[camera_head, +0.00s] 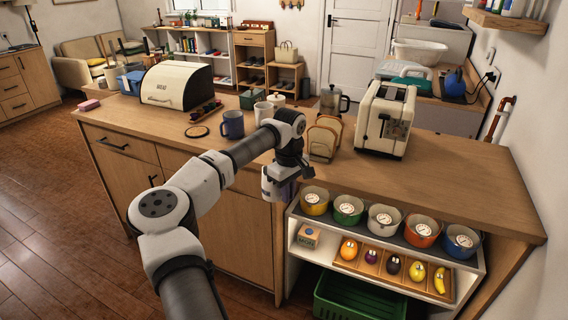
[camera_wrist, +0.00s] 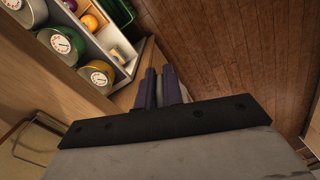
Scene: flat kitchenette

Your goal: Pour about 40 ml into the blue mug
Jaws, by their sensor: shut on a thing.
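The blue mug (camera_head: 232,124) stands upright on the wooden counter, left of my arm's wrist. My gripper (camera_head: 289,192) points down in front of the counter, below its top edge and left of the open shelf. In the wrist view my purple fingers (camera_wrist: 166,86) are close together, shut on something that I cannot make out. The blue mug is out of the wrist view. A steel pot with a dark handle (camera_head: 333,101) stands behind the toast rack. What the mug holds inside is not visible.
Two pale mugs (camera_head: 263,112) stand right of the blue mug. A toast rack (camera_head: 324,138) and a cream toaster (camera_head: 385,117) stand further right; a bread bin (camera_head: 178,88) is at left. The shelf (camera_head: 300,232) holds several dial-fronted pots. The counter's right end is clear.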

